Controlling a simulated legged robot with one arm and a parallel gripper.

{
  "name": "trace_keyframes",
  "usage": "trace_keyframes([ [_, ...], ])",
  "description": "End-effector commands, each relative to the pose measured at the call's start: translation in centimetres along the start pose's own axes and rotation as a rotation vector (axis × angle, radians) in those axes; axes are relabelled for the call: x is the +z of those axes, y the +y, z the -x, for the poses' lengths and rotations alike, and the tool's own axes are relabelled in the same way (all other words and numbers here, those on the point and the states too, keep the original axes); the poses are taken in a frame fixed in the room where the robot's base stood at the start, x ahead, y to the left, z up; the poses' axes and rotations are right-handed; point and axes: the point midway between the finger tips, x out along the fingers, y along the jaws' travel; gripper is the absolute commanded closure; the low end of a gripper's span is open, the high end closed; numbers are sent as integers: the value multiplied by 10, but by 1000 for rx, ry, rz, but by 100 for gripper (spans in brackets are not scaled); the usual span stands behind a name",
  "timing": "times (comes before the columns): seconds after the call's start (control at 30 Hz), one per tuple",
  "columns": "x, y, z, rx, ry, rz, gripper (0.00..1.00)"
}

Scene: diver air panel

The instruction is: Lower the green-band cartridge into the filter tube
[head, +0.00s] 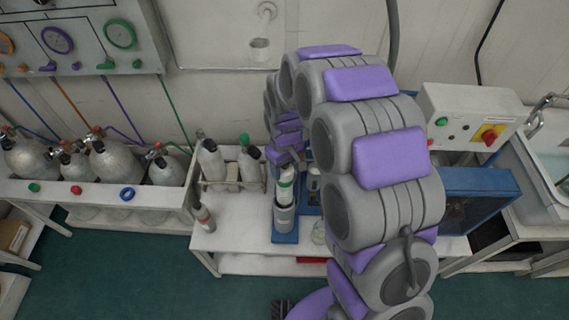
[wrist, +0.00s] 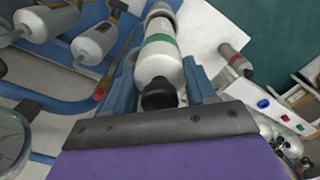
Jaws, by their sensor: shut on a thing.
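The green-band cartridge (head: 286,178) is a white cylinder with a green band and a black knob at its top. It stands nearly upright over the filter tube (head: 284,216), a grey-white tube on a blue base. My gripper (head: 290,158) is shut at the cartridge's top, partly hidden by my arm. In the wrist view the cartridge (wrist: 158,62) points away from my gripper (wrist: 160,108), its black knob at the jaw edge. Its far end lines up with the filter tube (wrist: 160,10); I cannot tell how far it is inside.
A rack with two white bottles (head: 212,162) stands left of the tube. A grey bottle with a red band (head: 203,217) stands at the white bench's left edge. Silver cylinders (head: 108,160) line the left bench. A control box (head: 470,125) is at right. A gauge (wrist: 12,140) is close at the wrist view's left.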

Motion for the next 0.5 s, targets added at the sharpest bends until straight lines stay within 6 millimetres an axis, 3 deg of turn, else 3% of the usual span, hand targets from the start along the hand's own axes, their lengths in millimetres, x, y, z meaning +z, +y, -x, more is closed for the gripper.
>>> trace_keyframes([
  [0.5,3,3,1,-1,2,0,100],
])
